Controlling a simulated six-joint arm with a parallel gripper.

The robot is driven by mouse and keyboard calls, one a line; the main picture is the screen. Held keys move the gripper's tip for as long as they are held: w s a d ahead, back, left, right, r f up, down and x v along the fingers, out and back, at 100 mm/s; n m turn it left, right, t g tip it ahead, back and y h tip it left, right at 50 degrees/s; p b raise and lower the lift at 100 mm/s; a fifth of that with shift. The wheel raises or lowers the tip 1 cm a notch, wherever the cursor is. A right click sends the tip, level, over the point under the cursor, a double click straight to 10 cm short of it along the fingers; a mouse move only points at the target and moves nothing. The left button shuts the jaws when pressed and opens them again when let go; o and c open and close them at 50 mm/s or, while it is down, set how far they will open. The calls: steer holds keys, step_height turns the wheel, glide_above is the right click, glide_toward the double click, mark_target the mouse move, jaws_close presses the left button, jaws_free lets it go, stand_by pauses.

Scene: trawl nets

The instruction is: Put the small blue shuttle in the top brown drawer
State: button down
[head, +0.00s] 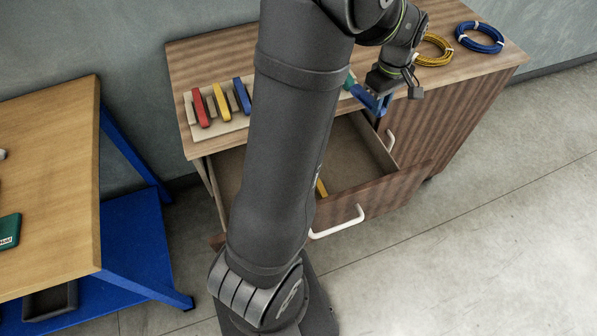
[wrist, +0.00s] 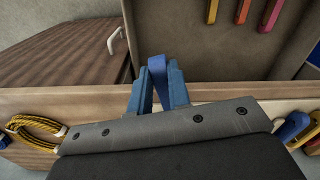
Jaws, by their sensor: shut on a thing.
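My gripper (head: 376,102) is shut on the small blue shuttle (wrist: 157,78), which stands between its blue fingers in the wrist view. In the head view the gripper is at the cabinet top's front edge, by the rear right corner of the open top brown drawer (head: 366,203). In the wrist view the drawer's inside (wrist: 215,55) lies beyond the fingertips. Yellow, orange and pink shuttles lie in it. My arm hides much of the drawer in the head view.
A rack (head: 195,120) with red, yellow and blue shuttles stands on the cabinet top (head: 210,60). A yellow coil (head: 447,53) and a blue coil (head: 499,38) lie at its right. The drawer has a white handle (head: 337,225). A blue-framed workbench (head: 50,180) stands left.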

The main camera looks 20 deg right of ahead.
steer(key=s+d+f, duration=0.2)
steer(key=s+d, duration=0.1)
steer(key=m, duration=0.3)
glide_above(346, 184)
step_height(346, 184, down, 21)
steer(key=shift+r, duration=0.1)
steer(key=shift+d+f, duration=0.1)
steer(key=shift+f, duration=2.6)
steer(key=c, duration=1.7)
jaws_free()
steer(key=shift+f, duration=0.15)
steer(key=shift+c, duration=0.2)
steer(key=o, duration=0.4)
